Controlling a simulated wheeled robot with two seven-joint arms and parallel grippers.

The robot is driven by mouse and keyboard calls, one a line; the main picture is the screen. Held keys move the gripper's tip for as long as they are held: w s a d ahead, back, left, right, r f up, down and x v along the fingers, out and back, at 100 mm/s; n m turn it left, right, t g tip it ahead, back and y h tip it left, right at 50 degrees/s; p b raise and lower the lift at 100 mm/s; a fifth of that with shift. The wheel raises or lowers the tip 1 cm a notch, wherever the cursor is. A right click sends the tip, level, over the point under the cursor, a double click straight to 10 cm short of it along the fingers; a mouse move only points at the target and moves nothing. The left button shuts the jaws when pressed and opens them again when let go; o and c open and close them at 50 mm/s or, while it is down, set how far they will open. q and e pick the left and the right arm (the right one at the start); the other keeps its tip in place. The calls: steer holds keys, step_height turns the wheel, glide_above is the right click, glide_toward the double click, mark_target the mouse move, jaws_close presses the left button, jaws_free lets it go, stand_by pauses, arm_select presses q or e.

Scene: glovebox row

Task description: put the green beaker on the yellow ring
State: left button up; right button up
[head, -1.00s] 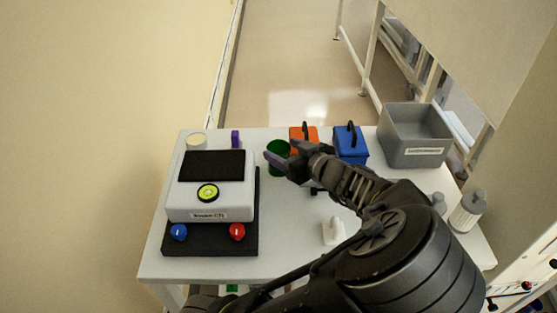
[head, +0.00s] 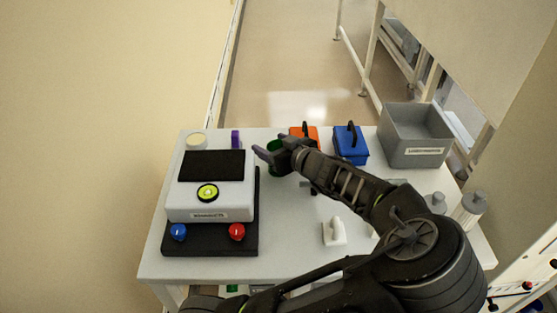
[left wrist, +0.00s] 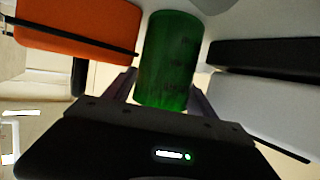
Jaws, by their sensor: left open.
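The green beaker (head: 272,145) stands on the white table behind and to the right of the white device, partly hidden by my left gripper (head: 267,153). My left gripper is open at the beaker. In the left wrist view the beaker (left wrist: 168,60) is upright in the picture, with its near end between the two fingers (left wrist: 163,92); I cannot tell whether they touch it. My right gripper is not in view.
An orange box (head: 310,132) and a blue box (head: 350,145) with handles stand right of the beaker. A grey bin (head: 415,150) is at the back right. A purple block (head: 235,138) and a cream-topped jar (head: 196,141) are behind the device.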

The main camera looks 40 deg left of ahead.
arm_select(q)
steer(key=shift+c, duration=0.4)
steer(key=c, duration=1.2)
steer(key=shift+o, duration=0.2)
steer(key=shift+r, duration=0.1)
steer(key=shift+r+p, duration=0.9)
steer(key=shift+r, duration=4.05)
